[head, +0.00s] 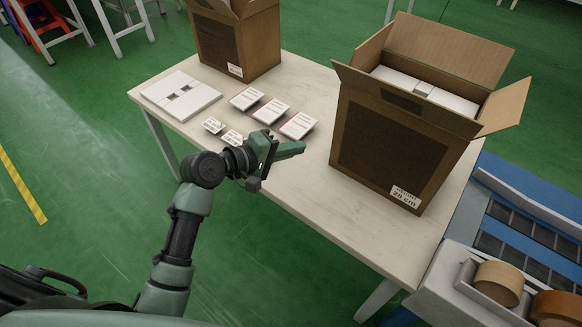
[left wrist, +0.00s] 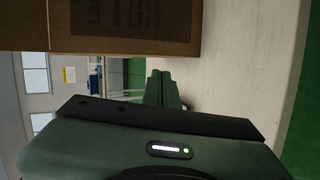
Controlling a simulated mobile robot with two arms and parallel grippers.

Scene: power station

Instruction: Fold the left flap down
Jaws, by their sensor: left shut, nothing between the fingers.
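A tall brown cardboard box (head: 395,155) stands on the right part of the table, its top open and white packages (head: 425,88) inside. Its flaps stand up or lean outward: the left flap (head: 372,45) leans outward at the left edge, and the front flap (head: 405,100) and right flap (head: 505,105) also lean out. My left gripper (head: 303,148) is shut and empty, low over the table, left of the box and apart from it. In the left wrist view its closed fingers (left wrist: 162,90) point along the tabletop, with a box (left wrist: 125,28) at the upper left. My right gripper is out of view.
The pale table (head: 300,205) also holds another open box (head: 238,45) at the back, a white flat pack (head: 182,95) and several labelled cards (head: 272,111). A blue conveyor (head: 530,215) and tape rolls (head: 498,283) are at the right. The table's front strip is clear.

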